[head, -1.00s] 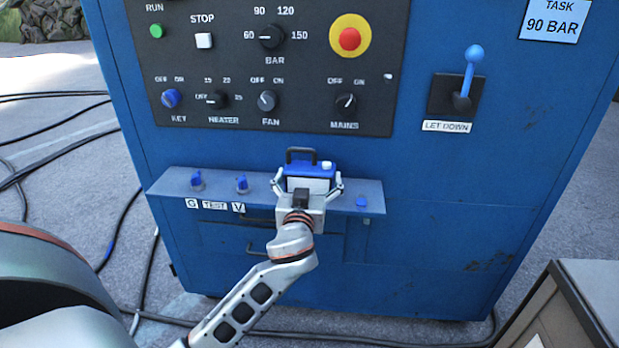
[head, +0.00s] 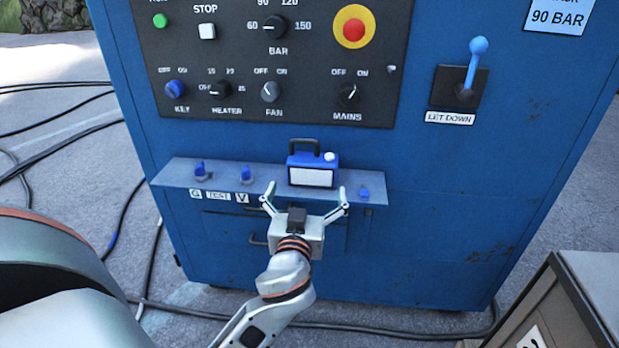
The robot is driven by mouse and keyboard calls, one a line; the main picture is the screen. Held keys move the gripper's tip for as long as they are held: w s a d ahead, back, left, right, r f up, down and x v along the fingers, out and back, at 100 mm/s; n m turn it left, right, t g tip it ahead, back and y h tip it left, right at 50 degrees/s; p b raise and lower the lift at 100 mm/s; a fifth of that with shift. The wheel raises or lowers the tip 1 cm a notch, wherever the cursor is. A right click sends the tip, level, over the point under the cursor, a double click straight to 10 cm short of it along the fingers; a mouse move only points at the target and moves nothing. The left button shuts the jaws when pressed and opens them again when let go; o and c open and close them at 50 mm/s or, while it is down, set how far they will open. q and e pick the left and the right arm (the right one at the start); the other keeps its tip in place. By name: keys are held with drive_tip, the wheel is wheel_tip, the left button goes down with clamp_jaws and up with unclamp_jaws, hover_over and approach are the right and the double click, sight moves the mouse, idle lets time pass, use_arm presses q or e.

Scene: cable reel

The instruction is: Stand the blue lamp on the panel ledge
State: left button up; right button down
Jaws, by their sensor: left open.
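The blue lamp (head: 313,170), a small box with a white front face, a white knob and a dark handle on top, stands upright on the panel ledge (head: 223,180). The ledge sticks out from the front of the blue cabinet. My left gripper (head: 305,196) is open and empty, just in front of and below the lamp. Its two fingers are spread to either side and apart from the lamp. My right gripper is not in view.
The control panel (head: 230,95) and a blue-handled lever (head: 472,65) are above. A box (head: 570,300) stands at lower right. Cables lie on the ground.

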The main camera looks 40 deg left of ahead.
use_arm(q)
drive_tip(key=s+d+f+m+h, duration=0.3)
drive_tip(key=d+f, duration=0.1)
drive_tip(key=f, duration=0.3)
drive_tip(key=s+d+f+m+h, duration=0.2)
drive_tip(key=s+d+f+m, duration=0.15)
drive_tip(key=f, duration=0.25)
drive_tip(key=s+d+f+m+g+h, duration=0.2)
drive_tip(key=s+d+f+h, duration=0.1)
drive_tip(key=s+d+f, duration=0.2)
drive_tip(key=s+d+f+m+g+h, duration=0.2)
drive_tip(key=s+d+f, duration=0.4)
drive_tip(key=s+f, duration=0.3)
drive_tip(key=s+m+h, duration=0.1)
drive_tip(key=s+h, duration=0.1)
drive_tip(key=s, duration=0.2)
drive_tip(key=shift+s+f+g, duration=0.15)
drive_tip(key=shift+s+g, duration=0.1)
drive_tip(key=shift+g, duration=0.05)
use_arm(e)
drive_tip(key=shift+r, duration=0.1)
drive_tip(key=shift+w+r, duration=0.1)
